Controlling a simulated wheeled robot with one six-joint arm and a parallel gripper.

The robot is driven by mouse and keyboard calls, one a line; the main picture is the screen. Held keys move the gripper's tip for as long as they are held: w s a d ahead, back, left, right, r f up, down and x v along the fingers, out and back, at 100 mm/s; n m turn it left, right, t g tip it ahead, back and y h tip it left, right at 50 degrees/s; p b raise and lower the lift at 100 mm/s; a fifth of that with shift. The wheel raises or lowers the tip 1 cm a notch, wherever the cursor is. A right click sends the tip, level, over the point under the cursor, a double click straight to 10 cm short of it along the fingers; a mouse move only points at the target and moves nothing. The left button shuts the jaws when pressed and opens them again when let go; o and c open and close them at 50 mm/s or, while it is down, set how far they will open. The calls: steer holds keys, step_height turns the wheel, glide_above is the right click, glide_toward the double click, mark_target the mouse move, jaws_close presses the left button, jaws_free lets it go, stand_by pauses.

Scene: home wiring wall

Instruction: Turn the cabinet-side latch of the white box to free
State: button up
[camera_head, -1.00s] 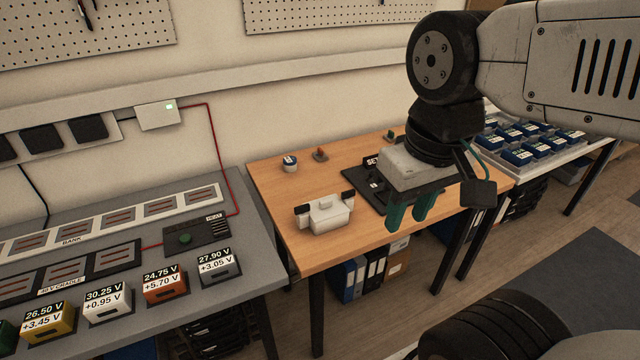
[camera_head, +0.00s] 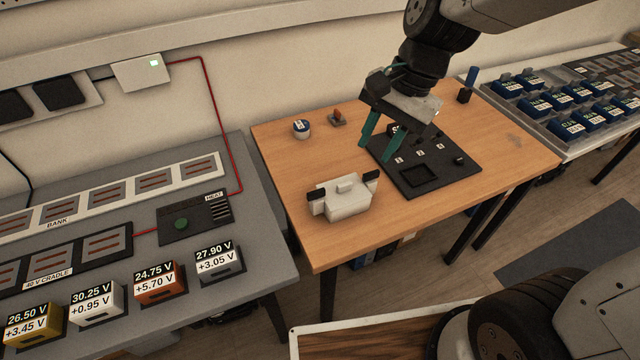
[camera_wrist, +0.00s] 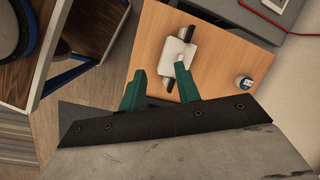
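The white box (camera_head: 345,202) sits on the wooden table near its front left part, with a dark latch (camera_head: 318,194) at its left end and another dark latch (camera_head: 370,175) at its right end. It also shows in the wrist view (camera_wrist: 177,56), near the top middle. Which way each latch is turned is too small to tell. My gripper (camera_head: 371,140) hangs above the table, behind and right of the box and apart from it. In the wrist view its two green fingers (camera_wrist: 160,88) stand wide apart with nothing between them.
A black board (camera_head: 430,180) with a square recess lies right of the box. A small round jar (camera_head: 301,129) and a small brown item (camera_head: 338,118) stand at the back. The grey bench (camera_head: 255,255) on the left carries several labelled battery blocks.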

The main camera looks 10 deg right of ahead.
mark_target(317, 191)
steer(key=w+a+f+m, duration=0.1)
steer(key=a+f+m, duration=0.1)
steer(key=f, duration=0.3)
steer(key=w+a+f+m, duration=0.2)
steer(key=a+f, duration=0.2)
steer(key=f, duration=0.2)
steer(key=w+a+f+m, duration=0.2)
steer(key=a+f, duration=0.1)
steer(key=f, duration=0.3)
steer(key=shift+w+a+g+y, duration=0.2)
steer(key=shift+a+g+y, duration=0.1)
steer(key=shift+g+y, duration=0.1)
jaws_close()
